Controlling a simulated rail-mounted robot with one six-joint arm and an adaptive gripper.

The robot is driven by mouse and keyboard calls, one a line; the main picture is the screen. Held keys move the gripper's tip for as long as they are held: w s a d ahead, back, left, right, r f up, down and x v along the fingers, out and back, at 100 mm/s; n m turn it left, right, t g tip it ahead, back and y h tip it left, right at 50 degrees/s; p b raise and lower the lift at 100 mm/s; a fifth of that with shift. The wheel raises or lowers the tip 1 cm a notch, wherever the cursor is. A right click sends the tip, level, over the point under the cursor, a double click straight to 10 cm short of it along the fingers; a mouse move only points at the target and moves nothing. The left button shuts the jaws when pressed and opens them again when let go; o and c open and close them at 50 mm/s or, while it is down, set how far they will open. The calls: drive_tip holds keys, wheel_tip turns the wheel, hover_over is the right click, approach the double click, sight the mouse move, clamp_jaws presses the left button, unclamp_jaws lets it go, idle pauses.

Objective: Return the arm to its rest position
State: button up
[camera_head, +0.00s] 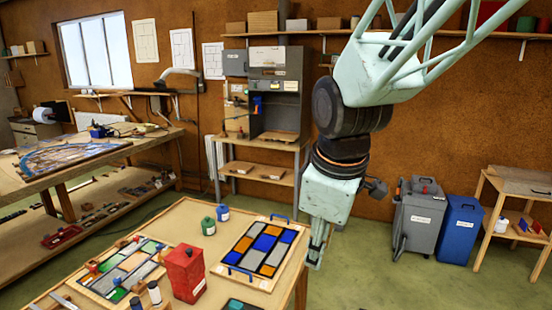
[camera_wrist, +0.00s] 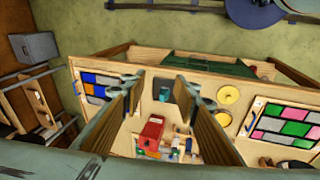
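My gripper (camera_head: 317,250) hangs down at the right end of the near work table, fingers low, in the head view. In the wrist view its two fingers stand apart with nothing between them, so my gripper (camera_wrist: 158,82) is open and empty. My arm comes in from the upper right, with the wrist above the fingers. In the wrist view the table (camera_wrist: 205,70) lies beyond the fingers, and parts of it are hidden behind them.
The table holds a red box (camera_head: 184,272), a colored glass panel tray (camera_head: 286,236), another panel (camera_head: 127,270) and small green and blue pots. Green floor between the table and the bins is clear.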

drive_tip(key=s+d+f+m+b, duration=0.1)
drive_tip(key=s+d+m+b, duration=0.4)
drive_tip(key=s, duration=0.7)
drive_tip(key=s+d+f+m+b, duration=0.2)
drive_tip(key=s+d+m+b, duration=0.3)
drive_tip(key=s, duration=0.8)
drive_tip(key=shift+s+d+f+m+t, duration=0.15)
drive_tip(key=shift+s+d+m+t, duration=0.15)
drive_tip(key=shift+d+m, duration=1)
drive_tip(key=shift+w+a, duration=0.1)
drive_tip(key=shift+a, duration=0.25)
